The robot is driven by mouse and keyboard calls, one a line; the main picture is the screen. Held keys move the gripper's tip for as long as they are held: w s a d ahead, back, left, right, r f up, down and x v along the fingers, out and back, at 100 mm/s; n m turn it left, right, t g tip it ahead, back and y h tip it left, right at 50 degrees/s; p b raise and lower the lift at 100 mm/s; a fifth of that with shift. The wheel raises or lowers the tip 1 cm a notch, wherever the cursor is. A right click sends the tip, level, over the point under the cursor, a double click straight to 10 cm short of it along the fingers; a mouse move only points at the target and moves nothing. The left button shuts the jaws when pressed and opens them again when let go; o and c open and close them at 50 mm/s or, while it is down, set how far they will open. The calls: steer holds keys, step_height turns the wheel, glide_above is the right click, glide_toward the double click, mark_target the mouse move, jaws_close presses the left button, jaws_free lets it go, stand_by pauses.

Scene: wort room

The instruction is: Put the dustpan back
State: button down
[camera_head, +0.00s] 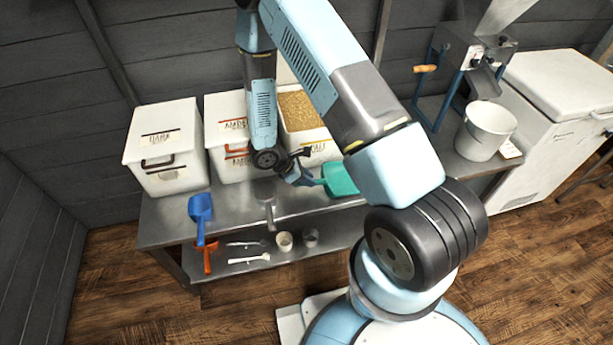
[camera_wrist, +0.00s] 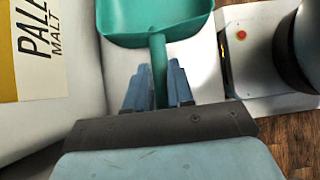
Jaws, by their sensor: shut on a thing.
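My gripper (camera_head: 308,178) is shut on the handle of a teal dustpan (camera_head: 340,180), which looks like a scoop. In the wrist view, the handle runs between the two fingers of my gripper (camera_wrist: 158,85). The pan of the dustpan (camera_wrist: 155,18) lies beyond the fingertips. In the head view, the dustpan is in front of the open Pale Malt bin (camera_head: 318,151), above the steel table (camera_head: 300,205), and its right part is hidden behind my arm. I cannot tell whether it touches the table.
The lidded Dark bin (camera_head: 165,181) and Amber bin (camera_head: 222,165) stand left. A grey scoop (camera_head: 267,207) is on the table. A blue scoop (camera_head: 201,210) and an orange scoop (camera_head: 209,260) are at the front left edge. A white bucket (camera_head: 484,135) stands right.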

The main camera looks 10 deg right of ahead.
steer(key=c, duration=0.9)
jaws_free()
steer(key=v, duration=1.3)
steer(key=w+d+r+m+y, duration=0.1)
steer(key=d+r+m, duration=0.1)
steer(key=r, duration=0.5)
steer(key=d+r+m, duration=0.2)
steer(key=r+m, duration=0.1)
steer(key=r, duration=0.4)
steer(key=s+d+r+m+y, duration=0.25)
steer(key=d+r+m, duration=0.2)
steer(key=r, duration=0.85)
steer(key=s+d+r+m+t+y, duration=0.2)
steer(key=s+d+r+m, duration=0.1)
steer(key=s+r, duration=0.5)
steer(key=s+d+r+m+t+y, duration=0.2)
steer(key=s+r+m, duration=0.3)
steer(key=s+r, duration=0.4)
steer(key=shift+s+d+m+t, duration=0.35)
steer(key=shift+s+d+t, duration=0.1)
steer(key=shift+d+t, duration=0.35)
